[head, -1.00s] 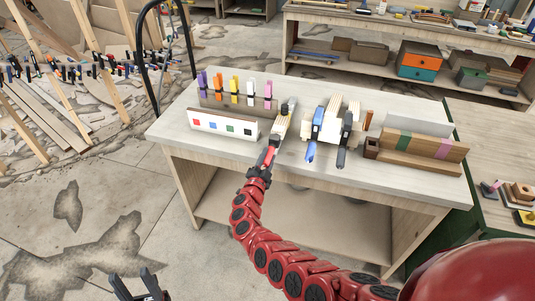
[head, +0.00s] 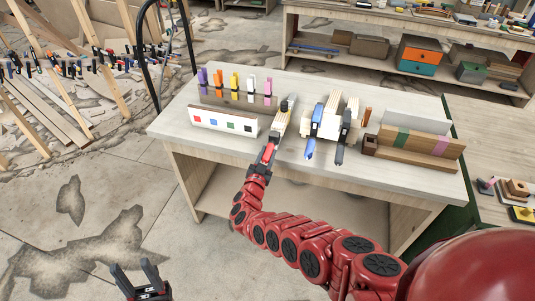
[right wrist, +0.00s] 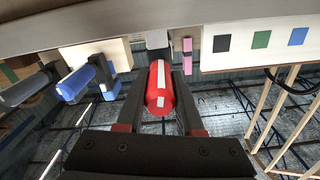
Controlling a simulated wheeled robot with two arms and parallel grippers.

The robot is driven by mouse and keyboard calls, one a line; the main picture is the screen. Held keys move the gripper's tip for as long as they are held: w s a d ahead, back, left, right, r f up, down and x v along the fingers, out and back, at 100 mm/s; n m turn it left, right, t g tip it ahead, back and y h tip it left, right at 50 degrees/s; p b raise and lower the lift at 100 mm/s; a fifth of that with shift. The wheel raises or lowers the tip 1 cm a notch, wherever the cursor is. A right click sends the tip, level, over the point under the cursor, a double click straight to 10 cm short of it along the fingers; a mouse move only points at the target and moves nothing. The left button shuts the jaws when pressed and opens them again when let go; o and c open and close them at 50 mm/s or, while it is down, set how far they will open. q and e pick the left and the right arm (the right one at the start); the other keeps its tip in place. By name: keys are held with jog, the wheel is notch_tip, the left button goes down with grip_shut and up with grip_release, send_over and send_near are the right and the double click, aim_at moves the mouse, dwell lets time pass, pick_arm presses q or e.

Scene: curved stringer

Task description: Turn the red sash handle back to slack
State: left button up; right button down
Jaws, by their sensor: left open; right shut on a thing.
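The red sash handle (head: 268,153) sticks out over the front edge of the workbench, at the near end of a pale clamp bar (head: 282,121). In the right wrist view the red handle (right wrist: 160,88) is a rounded red cylinder with a white stripe facing the camera, between the two dark fingers. My right gripper (head: 262,166) is shut on it. A blue handle (head: 310,148) and a black handle (head: 340,154) stick out to its right; they also show at the left of the right wrist view. My left gripper (head: 142,276) is open and empty, low over the floor.
Wooden blocks with green and pink bands (head: 420,145) lie at the right of the bench. The bench's front left (head: 185,140) is bare.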

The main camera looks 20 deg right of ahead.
jog(key=shift+f, duration=0.15)
jog(key=c, duration=0.5)
grip_release()
jog(key=shift+c, duration=0.2)
jog(key=shift+s+a, duration=0.3)
jog(key=shift+s, duration=0.15)
jog(key=v, duration=1.6)
jog(key=shift+a, duration=0.15)
jog(key=shift+s, duration=0.1)
